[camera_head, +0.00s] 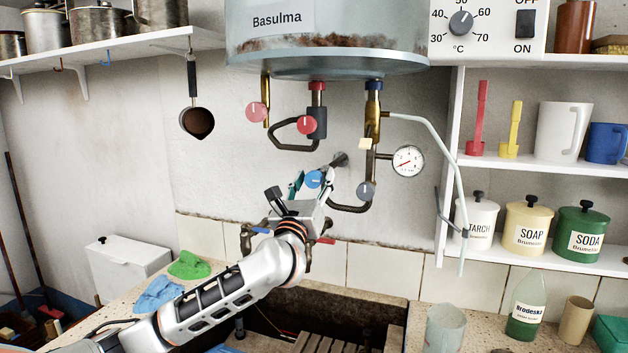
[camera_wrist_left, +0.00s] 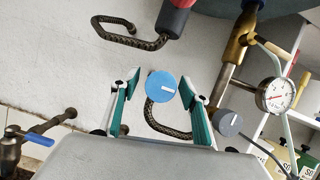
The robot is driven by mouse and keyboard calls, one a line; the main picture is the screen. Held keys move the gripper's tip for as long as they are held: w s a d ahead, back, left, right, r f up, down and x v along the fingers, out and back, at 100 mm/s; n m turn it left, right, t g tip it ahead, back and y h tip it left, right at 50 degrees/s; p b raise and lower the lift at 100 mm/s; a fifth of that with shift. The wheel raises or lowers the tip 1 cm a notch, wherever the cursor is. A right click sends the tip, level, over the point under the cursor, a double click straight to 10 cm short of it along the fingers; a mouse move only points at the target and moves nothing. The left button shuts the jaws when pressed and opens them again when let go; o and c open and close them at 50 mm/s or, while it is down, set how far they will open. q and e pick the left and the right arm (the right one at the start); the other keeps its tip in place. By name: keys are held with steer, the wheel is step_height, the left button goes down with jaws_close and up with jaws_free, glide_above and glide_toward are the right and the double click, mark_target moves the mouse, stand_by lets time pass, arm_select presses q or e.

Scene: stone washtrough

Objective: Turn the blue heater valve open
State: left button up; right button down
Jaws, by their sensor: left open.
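The blue heater valve (camera_head: 314,179) is a round blue knob with a white mark, on the pipework below the heater tank (camera_head: 325,45). In the left wrist view the blue valve (camera_wrist_left: 162,87) shows between the two fingertips, its white mark lying nearly level. My left gripper (camera_head: 308,185) is open, with its green-padded fingers on either side of the knob. In the left wrist view the left gripper (camera_wrist_left: 160,88) shows a gap between each finger and the knob. I cannot tell how far the fingertips are from it in depth. My right gripper is not in view.
Red valves (camera_head: 306,125) and (camera_head: 256,112) sit left of centre under the tank. A grey knob (camera_head: 366,190) and a pressure gauge (camera_head: 408,161) are close on the right. A tap with a blue lever (camera_wrist_left: 28,137) stands below left. The trough (camera_head: 330,315) lies below.

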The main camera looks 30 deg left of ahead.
arm_select(q)
steer(key=c, duration=1.1)
